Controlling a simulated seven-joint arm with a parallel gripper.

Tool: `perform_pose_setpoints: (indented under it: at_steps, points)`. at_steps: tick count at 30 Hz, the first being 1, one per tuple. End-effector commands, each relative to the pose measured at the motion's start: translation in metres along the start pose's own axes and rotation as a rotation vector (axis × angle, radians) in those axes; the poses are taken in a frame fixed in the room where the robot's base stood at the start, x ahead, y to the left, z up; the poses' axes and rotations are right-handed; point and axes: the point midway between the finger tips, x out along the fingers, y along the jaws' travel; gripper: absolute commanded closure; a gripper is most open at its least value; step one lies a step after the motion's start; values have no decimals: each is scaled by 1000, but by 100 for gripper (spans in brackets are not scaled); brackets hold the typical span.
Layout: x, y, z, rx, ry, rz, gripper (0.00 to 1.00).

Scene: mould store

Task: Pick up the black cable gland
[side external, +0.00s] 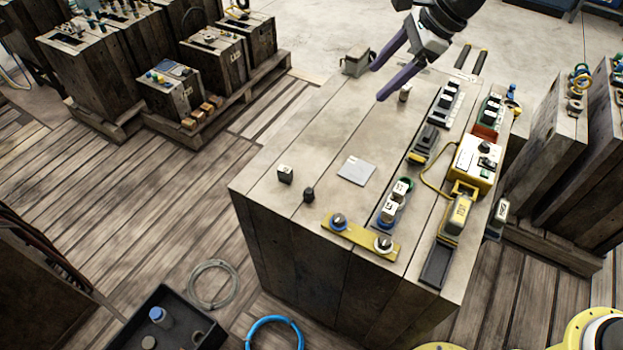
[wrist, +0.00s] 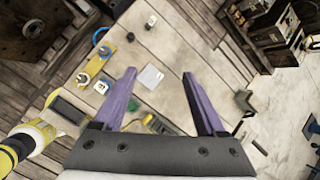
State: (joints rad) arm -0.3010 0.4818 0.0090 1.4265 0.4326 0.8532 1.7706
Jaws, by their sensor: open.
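The black cable gland (side external: 309,195) looks like a small dark upright piece near the left front edge of the wooden block top (side external: 290,215). It also shows in the wrist view (wrist: 131,37) as a small dark spot beyond the fingertips. My gripper (side external: 379,83) is open and empty, with two purple fingers spread apart. It is above the far part of the block top, well away from the gland. In the wrist view the fingers (wrist: 159,73) spread to either side of a grey square plate (wrist: 151,76).
A yellow bar (side external: 360,238) with two round fittings lies to the right front. Several devices, including a yellow-and-white control box (side external: 474,165), line the right side. The middle of the top is mostly clear.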

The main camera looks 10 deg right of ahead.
Motion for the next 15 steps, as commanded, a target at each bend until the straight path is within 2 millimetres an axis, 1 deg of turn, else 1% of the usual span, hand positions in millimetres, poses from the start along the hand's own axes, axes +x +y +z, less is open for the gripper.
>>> perform_pose_setpoints:
  at_steps: [1, 2, 3, 6, 9, 12, 15]
  points:
    - [33, 2, 3, 13, 5, 40, 26]
    - [49, 4, 5, 17, 6, 59, 26]
    - [70, 7, 6, 19, 9, 84, 26]
    - [116, 20, 5, 14, 25, 143, 26]
    - [150, 37, 0, 8, 48, 195, 26]
    - [170, 51, -5, 5, 66, 233, 26]
    - [183, 60, -6, -1, 73, 250, 26]
